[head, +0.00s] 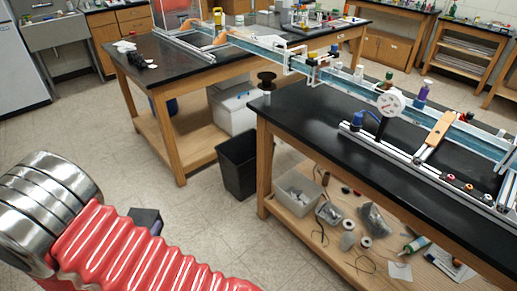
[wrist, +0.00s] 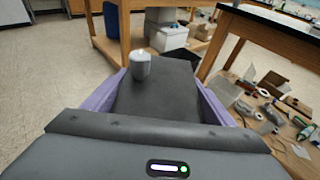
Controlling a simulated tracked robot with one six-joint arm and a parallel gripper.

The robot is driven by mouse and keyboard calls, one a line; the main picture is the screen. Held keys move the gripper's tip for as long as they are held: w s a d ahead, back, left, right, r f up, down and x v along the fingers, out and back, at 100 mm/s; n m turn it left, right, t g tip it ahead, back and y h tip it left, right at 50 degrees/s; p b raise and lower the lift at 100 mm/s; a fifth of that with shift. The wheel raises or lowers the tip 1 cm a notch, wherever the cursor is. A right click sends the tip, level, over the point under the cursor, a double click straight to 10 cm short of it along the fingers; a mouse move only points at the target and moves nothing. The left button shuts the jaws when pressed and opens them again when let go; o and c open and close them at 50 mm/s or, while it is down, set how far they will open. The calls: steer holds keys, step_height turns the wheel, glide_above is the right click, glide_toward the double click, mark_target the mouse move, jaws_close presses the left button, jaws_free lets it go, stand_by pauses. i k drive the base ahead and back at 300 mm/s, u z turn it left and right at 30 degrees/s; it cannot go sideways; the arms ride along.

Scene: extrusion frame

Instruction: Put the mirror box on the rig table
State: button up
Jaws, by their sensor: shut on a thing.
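The mirror box (wrist: 165,95) is a dark grey box with a short light-grey cylinder on its top. It sits between the two purple fingers of my gripper (wrist: 159,80), which is shut on it. In the head view the dark box (head: 146,216) shows partly above my red arm sleeve, with the bare floor around it. Two black-topped wooden tables carry the long rig: one at the right (head: 300,112) and one farther back (head: 150,77). The held box is apart from both tables.
A black bin (head: 238,165) stands between the tables. The right table's lower shelf holds a clear tub (head: 297,190) and several loose parts. A dark spool (head: 266,82) stands by that table's left end. Rails, a white dial (head: 390,103) and bottles crowd its top.

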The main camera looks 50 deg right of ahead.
mark_target(309, 127)
steer(key=i, duration=0.6)
steer(key=z, duration=0.55)
steer(key=i, duration=0.75)
steer(key=z, duration=0.8)
